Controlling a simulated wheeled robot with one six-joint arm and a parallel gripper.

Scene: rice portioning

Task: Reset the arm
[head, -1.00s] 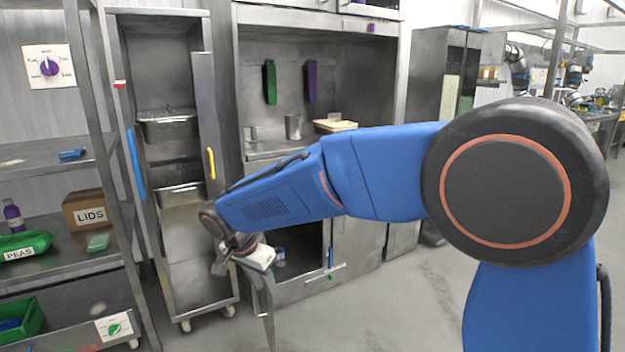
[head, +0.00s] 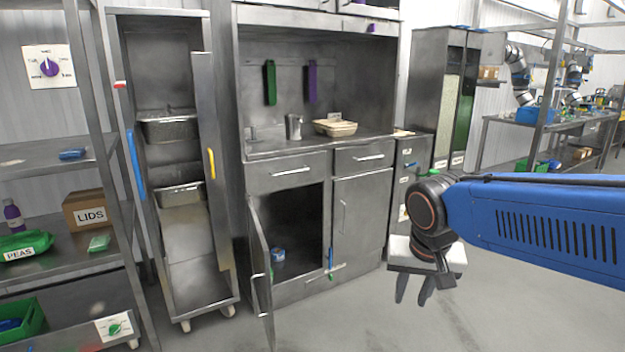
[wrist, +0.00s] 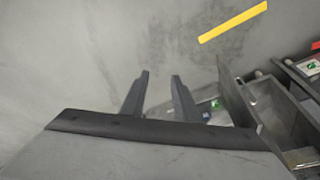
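My gripper (head: 416,296) hangs at the right of the head view, over the grey floor and in front of the cabinets. Its fingers point down. In the wrist view my gripper (wrist: 161,82) has two dark fingers standing apart with nothing between them. The gripper touches nothing that I can see. My blue arm reaches in from the right edge of the head view.
A steel cabinet (head: 290,190) has its lower left door (head: 260,260) ajar; a small blue container (head: 278,256) is inside. A tall rack (head: 203,250) and shelving (head: 40,160) stand left. A yellow floor stripe (wrist: 233,22) shows in the wrist view.

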